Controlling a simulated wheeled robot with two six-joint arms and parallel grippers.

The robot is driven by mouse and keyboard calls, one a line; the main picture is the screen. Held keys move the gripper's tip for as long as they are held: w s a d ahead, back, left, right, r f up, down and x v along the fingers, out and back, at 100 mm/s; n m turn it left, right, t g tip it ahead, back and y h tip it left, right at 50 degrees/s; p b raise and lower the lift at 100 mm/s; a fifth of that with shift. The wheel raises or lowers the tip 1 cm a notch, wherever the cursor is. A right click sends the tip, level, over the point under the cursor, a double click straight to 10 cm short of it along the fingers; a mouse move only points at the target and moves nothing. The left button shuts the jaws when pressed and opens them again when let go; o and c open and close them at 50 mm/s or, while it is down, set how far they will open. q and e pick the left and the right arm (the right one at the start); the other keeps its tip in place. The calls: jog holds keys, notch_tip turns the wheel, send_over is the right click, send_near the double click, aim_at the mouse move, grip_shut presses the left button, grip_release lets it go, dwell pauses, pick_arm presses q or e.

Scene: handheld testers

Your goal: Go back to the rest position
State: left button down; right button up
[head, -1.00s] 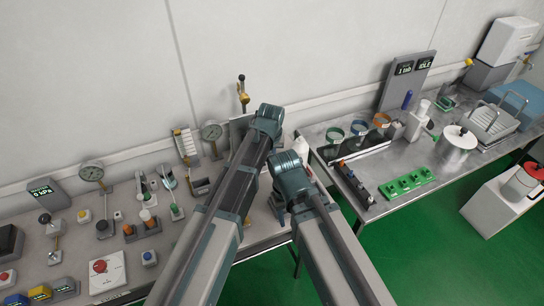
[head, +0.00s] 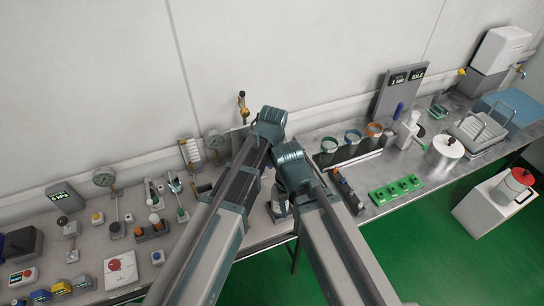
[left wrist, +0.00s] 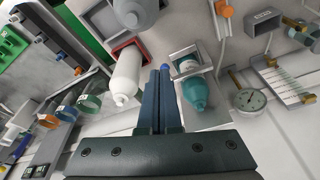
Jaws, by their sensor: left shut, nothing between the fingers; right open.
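My left arm reaches up the middle of the head view, its wrist near the back of the left bench, its fingers hidden. In the left wrist view my left gripper (left wrist: 160,98) is shut and empty. Its fingers lie, in the picture, between a white bottle (left wrist: 126,75) in a red-edged square holder and a teal bottle (left wrist: 195,95) by a grey bracket; I cannot tell if they touch. My right arm is beside the left one.
The left bench holds gauges (head: 104,178), small valves and coloured button boxes (head: 62,288). The right bench holds ringed cups (head: 353,137), a green tray (head: 396,190) and a metal pot (head: 446,150). A white stand (head: 490,208) is at far right. Green floor is clear in front.

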pick_arm(q)
jog(key=s+a+m+g, duration=0.1)
jog(key=s+a+m, duration=0.1)
jog(key=s, duration=0.7)
jog(key=s+a+m+g+y, duration=0.1)
jog(key=s+a, duration=0.3)
jog(key=s, duration=0.5)
jog(key=shift+s+a+f+m+g+b, duration=0.2)
jog(key=shift+f+m+g+b, duration=0.1)
jog(key=shift+m+g+b, duration=0.1)
pick_arm(e)
jog(key=shift+f, duration=0.1)
jog(key=shift+c, duration=0.2)
